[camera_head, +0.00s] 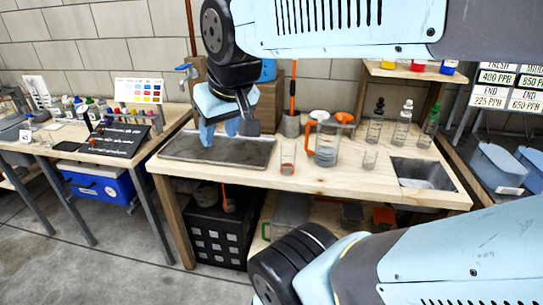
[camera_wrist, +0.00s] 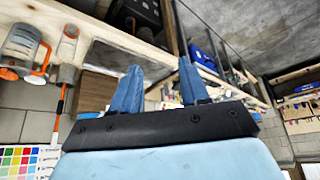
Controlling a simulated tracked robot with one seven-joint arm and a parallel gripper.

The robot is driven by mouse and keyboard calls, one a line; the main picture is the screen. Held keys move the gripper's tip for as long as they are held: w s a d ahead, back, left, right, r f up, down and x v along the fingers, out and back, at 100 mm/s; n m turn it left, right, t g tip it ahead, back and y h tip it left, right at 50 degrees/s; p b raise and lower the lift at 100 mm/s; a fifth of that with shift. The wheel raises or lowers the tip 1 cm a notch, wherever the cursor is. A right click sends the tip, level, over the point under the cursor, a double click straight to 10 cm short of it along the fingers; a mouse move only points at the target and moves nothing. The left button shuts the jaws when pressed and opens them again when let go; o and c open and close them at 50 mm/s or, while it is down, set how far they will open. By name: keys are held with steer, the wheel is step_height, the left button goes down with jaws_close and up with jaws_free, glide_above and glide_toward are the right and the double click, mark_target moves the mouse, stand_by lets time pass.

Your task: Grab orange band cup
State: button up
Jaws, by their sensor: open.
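A clear cup with an orange band (camera_head: 288,158) stands on the wooden workbench, left of a clear pitcher (camera_head: 326,146) with an orange handle. The cup also shows in the wrist view (camera_wrist: 68,46), at the upper left beside the pitcher (camera_wrist: 20,44); that view is turned over. My gripper (camera_head: 226,130) is above the dark tray on the bench, left of the cup and apart from it. Its blue fingers (camera_wrist: 160,72) are spread with nothing between them.
The dark tray (camera_head: 180,155) lies on the left of the workbench (camera_head: 330,179). A small clear beaker (camera_head: 370,158), several bottles (camera_head: 402,124) and a sink (camera_head: 424,174) are to the right. An orange-handled tool (camera_head: 293,94) stands behind the cup.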

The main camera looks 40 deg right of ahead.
steer(key=o, duration=0.3)
steer(key=shift+w+d+f, duration=0.15)
steer(key=shift+d+f, duration=0.05)
steer(key=shift+f, duration=0.1)
steer(key=o, duration=0.5)
steer(key=w+d+f+g+h, duration=0.1)
steer(key=d+f, duration=0.1)
steer(key=w+d+f+n+g+h, duration=0.1)
steer(key=f+g, duration=0.1)
steer(key=w+d+f+n+g+h, duration=0.1)
steer(key=d+f, duration=0.1)
steer(key=shift+w+d+f+g, duration=0.15)
steer(key=shift+w+d+g, duration=0.1)
steer(key=shift+d+g, duration=0.05)
steer(key=n+g+h, duration=0.2)
steer(key=n+h, duration=1.3)
glide_toward(283, 149)
steer(key=d, duration=1.2)
steer(key=shift+s+d+f, duration=0.15)
steer(key=shift+s+d, duration=0.15)
steer(key=shift+d, duration=0.05)
